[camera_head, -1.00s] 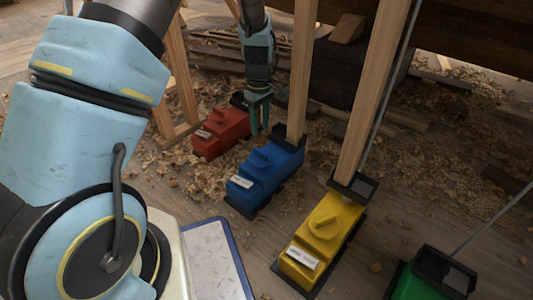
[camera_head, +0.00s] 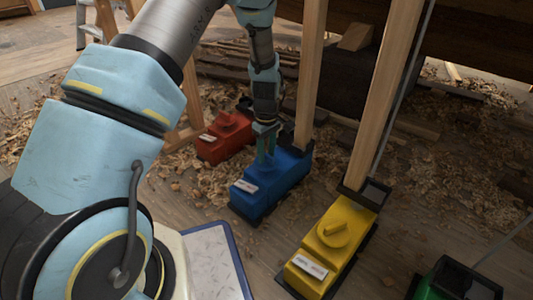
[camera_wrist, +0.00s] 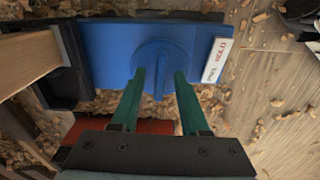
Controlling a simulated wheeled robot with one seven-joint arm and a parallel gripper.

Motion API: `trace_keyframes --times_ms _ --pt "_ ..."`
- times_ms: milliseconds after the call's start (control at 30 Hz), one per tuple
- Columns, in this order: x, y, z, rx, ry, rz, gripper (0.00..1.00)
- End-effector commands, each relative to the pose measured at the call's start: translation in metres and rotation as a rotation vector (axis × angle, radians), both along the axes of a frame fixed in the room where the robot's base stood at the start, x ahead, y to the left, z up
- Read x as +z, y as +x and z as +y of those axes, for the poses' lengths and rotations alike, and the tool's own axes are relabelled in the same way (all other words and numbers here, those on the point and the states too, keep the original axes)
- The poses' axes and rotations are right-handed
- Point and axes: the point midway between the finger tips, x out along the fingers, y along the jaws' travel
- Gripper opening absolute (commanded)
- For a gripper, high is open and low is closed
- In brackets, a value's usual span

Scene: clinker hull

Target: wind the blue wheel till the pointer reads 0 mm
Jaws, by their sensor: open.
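The blue unit (camera_head: 258,190) stands on the floor at the foot of a wooden post. Its blue wheel (camera_wrist: 157,49), a round disc with a raised grip across it, shows in the wrist view on the unit's top. My gripper (camera_head: 266,150) is over the blue wheel, pointing down. In the wrist view my gripper (camera_wrist: 160,78) has its two green fingers apart, with the middle of the wheel between their tips. I cannot tell whether they touch it. In the head view the fingers partly hide the wheel. I cannot make out a pointer or millimetre scale.
A red unit (camera_head: 226,142) stands just left of the blue one. A yellow unit (camera_head: 330,242) and a green one (camera_head: 452,281) stand to the right. Wooden posts (camera_head: 384,95) rise close by. Wood shavings litter the floor.

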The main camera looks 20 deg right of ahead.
Motion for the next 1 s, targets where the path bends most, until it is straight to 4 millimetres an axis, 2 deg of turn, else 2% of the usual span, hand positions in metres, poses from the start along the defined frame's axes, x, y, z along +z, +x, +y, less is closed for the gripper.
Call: trace_keyframes --times_ms 67,400,1000 --pt "0.0002 0.0000 0.0000 0.000 0.000 0.000 0.39" --pt "0.0003 0.0000 0.0000 0.000 0.000 0.000 0.01" --pt "0.0017 0.0001 0.0004 -0.016 0.001 0.000 0.00"
